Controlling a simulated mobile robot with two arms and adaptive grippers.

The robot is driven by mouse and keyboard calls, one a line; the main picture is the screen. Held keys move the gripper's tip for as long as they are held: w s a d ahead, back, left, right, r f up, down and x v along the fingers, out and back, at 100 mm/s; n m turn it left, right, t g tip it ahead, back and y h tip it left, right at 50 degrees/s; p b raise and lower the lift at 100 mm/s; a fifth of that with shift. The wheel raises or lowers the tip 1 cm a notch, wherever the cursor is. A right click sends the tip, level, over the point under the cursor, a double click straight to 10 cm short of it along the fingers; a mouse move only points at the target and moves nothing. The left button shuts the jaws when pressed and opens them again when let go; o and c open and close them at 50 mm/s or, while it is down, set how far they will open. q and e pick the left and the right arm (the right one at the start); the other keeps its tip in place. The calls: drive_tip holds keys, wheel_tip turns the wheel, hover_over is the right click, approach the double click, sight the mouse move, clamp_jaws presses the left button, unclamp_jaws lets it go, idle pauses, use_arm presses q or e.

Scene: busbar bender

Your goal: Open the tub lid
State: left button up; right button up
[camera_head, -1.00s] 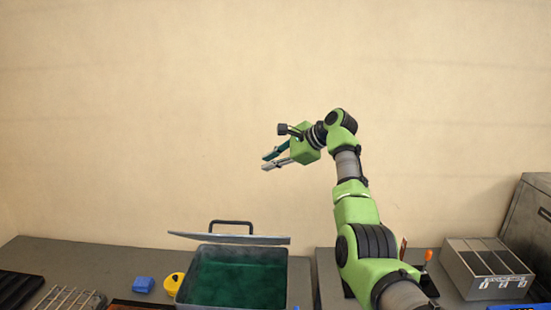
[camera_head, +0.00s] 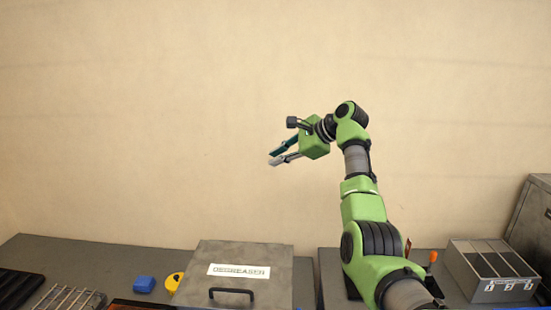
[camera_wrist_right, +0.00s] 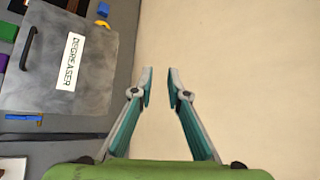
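The tub is covered by its flat grey lid (camera_head: 240,270), which carries a white label reading DEGREASER and a black handle (camera_head: 232,292) near its front edge. The lid lies shut, so the inside of the tub is hidden. It also shows at the left of the right wrist view (camera_wrist_right: 75,60). My right gripper (camera_head: 272,158) is raised high in front of the wall, above and behind the lid and well apart from it. Its two fingers (camera_wrist_right: 160,85) are spread with nothing between them. My left gripper is not in view.
A blue block (camera_head: 144,284) and a yellow round item (camera_head: 173,282) stand left of the tub. A grey divided bin (camera_head: 490,272) is at the right, beside an orange-handled tool (camera_head: 432,257). A wire rack (camera_head: 68,300) lies at the far left.

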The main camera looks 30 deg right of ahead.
drive_tip(key=v, duration=1.1)
